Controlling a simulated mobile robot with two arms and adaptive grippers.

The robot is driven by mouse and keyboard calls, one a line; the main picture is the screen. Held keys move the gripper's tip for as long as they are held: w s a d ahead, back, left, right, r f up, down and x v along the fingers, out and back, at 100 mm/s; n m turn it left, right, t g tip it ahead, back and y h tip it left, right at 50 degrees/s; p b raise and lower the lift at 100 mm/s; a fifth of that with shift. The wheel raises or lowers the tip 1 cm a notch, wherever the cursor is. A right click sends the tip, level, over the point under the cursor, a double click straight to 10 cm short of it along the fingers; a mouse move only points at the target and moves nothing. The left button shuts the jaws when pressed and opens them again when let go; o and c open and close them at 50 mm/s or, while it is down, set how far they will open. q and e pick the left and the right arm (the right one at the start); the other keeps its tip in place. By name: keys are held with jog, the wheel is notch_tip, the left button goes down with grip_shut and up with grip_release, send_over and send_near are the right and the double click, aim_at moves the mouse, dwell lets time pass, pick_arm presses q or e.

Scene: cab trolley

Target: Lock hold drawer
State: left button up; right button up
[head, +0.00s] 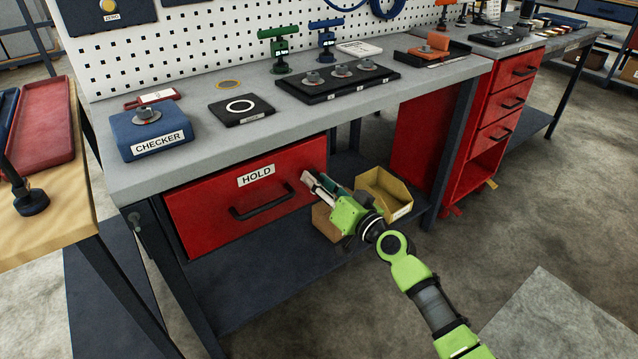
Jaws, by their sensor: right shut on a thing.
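The red drawer labelled HOLD (207,211) sits under the grey bench top and looks shut, its front close under the bench edge. Its black bar handle (263,203) is free, with no gripper on it. My right gripper (311,183) is at the right end of the drawer front, its fingertips pointing toward the front's right edge. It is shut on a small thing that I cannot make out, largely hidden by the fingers. Whether that thing touches the drawer is unclear. I see no lock on the visible front. My left gripper is not in view.
The grey bench (195,150) carries a blue CHECKER box (168,147), a black ring plate (226,110) and a black tray (340,88) of discs. A yellow bin (396,187) stands on the lower shelf behind my right gripper. A wooden table (45,232) is at left.

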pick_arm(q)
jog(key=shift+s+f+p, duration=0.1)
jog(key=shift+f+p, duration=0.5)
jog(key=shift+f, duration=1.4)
pick_arm(e)
jog(key=shift+m, duration=6.1)
jog(key=o, duration=1.1)
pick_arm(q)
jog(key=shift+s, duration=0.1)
pick_arm(e)
jog(key=shift+o, duration=0.2)
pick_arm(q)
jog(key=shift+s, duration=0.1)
pick_arm(e)
jog(key=v, duration=1.2)
